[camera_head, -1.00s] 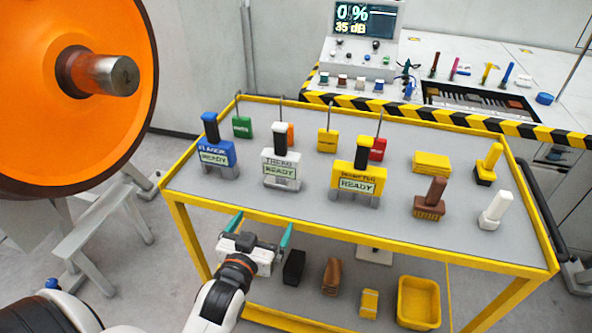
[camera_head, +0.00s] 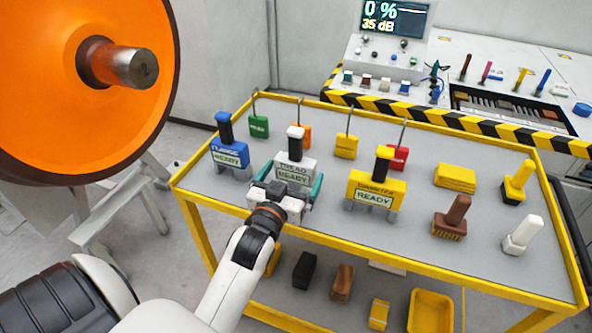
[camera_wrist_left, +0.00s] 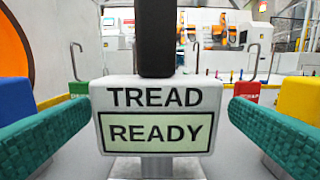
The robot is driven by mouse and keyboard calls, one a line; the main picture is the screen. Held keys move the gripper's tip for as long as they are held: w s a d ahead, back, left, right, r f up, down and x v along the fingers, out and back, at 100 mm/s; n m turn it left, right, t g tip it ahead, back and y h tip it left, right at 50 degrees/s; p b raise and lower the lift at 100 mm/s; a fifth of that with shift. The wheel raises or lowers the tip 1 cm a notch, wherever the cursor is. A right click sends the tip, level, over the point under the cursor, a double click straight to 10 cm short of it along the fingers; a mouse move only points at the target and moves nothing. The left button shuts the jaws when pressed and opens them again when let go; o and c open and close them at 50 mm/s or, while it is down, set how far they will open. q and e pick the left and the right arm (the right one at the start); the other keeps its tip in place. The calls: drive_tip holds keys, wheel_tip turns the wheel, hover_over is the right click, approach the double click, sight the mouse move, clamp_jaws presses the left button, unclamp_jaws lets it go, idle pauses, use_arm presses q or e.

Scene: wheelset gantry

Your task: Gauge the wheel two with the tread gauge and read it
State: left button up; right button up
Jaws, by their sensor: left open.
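The tread gauge (camera_head: 293,171) is a white block with a dark-and-white upright handle, standing on the cart's top. Its face reads TREAD and READY; it fills the middle of the left wrist view (camera_wrist_left: 155,133). My left gripper (camera_head: 287,193) is open, its teal fingers to either side in front of the gauge, apart from it. My right gripper is not in view.
The blue flange gauge (camera_head: 230,155) stands left of the tread gauge, and the yellow diameter gauge (camera_head: 375,187) stands right. Coloured tags on hooks stand behind. Brushes (camera_head: 450,217) occupy the cart's right. The yellow-framed cart (camera_head: 330,245) has a lower shelf with blocks and a bin (camera_head: 430,312).

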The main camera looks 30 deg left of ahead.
sight(298, 162)
use_arm(q)
drive_tip(key=x, duration=0.5)
drive_tip(key=shift+a+p, duration=0.15)
drive_tip(key=shift+p, duration=0.2)
drive_tip(key=shift+r, duration=0.1)
drive_tip(key=c, duration=1.1)
